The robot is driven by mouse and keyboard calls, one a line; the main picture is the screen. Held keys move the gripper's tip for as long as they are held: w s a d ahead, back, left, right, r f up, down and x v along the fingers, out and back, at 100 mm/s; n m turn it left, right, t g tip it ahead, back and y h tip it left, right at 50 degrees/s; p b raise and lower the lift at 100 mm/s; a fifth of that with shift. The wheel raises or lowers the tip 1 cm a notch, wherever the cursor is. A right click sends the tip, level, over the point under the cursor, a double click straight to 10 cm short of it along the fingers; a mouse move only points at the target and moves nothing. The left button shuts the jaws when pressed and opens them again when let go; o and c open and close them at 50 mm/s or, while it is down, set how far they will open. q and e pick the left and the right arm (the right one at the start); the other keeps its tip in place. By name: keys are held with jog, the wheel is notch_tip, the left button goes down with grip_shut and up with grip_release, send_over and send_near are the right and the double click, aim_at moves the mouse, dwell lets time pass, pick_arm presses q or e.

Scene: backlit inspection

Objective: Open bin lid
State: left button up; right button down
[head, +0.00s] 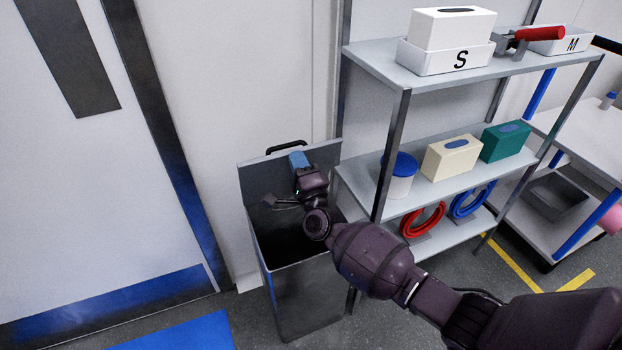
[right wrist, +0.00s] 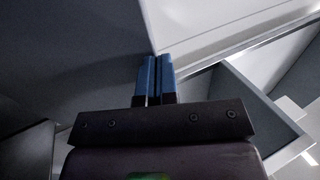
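The grey metal bin (head: 312,300) stands on the floor between the door and the shelf rack. Its lid (head: 262,176) is raised and stands up at the back of the bin, with a black handle (head: 286,147) along its top edge. The bin's mouth is uncovered and dark inside. My right gripper (head: 299,159) is over the bin, its blue fingers in front of the lid's inner face near the top edge. In the right wrist view its fingers (right wrist: 156,76) are side by side with nothing visible between them. Contact with the lid cannot be told. My left gripper is not in view.
A shelf rack (head: 393,77) with boxes, a blue-lidded tub (head: 399,175) and coiled hoses stands close on the bin's right. A white door (head: 95,190) is on the left. A blue mat (head: 185,335) lies on the floor in front. A cart (head: 583,140) stands far right.

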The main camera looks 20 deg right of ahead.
jog(key=shift+g, duration=0.8)
jog(key=w+r, duration=0.1)
jog(key=w+r+p, duration=0.1)
jog(key=w, duration=0.1)
jog(key=shift+w+a, duration=0.1)
jog(key=shift+w, duration=0.15)
jog(key=shift+w+g, duration=0.4)
jog(key=shift+w, duration=0.3)
jog(key=shift+w+r, duration=0.15)
jog(key=shift+w, duration=0.6)
jog(key=shift+w+r, duration=0.1)
jog(key=shift+w, duration=0.65)
